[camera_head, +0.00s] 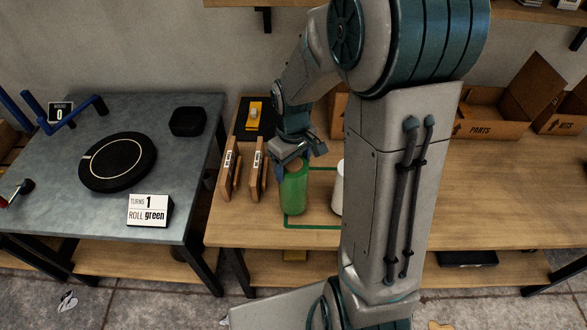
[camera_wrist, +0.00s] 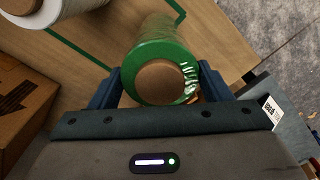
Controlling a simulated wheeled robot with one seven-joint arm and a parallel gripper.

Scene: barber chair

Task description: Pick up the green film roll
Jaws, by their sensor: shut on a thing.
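The green film roll (camera_head: 293,191) stands upright on the wooden table inside a green outlined area, at its left side. It has a brown core end on top and shows large in the wrist view (camera_wrist: 160,70). My gripper (camera_head: 297,157) is over the roll's top, and its two blue fingers (camera_wrist: 160,88) are closed against opposite sides of it. Whether the roll's bottom touches the table is hard to tell. A white roll (camera_head: 337,190) stands to the right, partly hidden behind my arm; it also shows at the upper left of the wrist view (camera_wrist: 60,12).
Two wooden uprights (camera_head: 257,172) stand just left of the roll. A grey table (camera_head: 75,195) at left holds a black turntable (camera_head: 117,162) and a sign (camera_head: 149,210) reading "TURNS 1 ROLL green". Cardboard boxes (camera_head: 487,123) stand at the back right. The right tabletop is clear.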

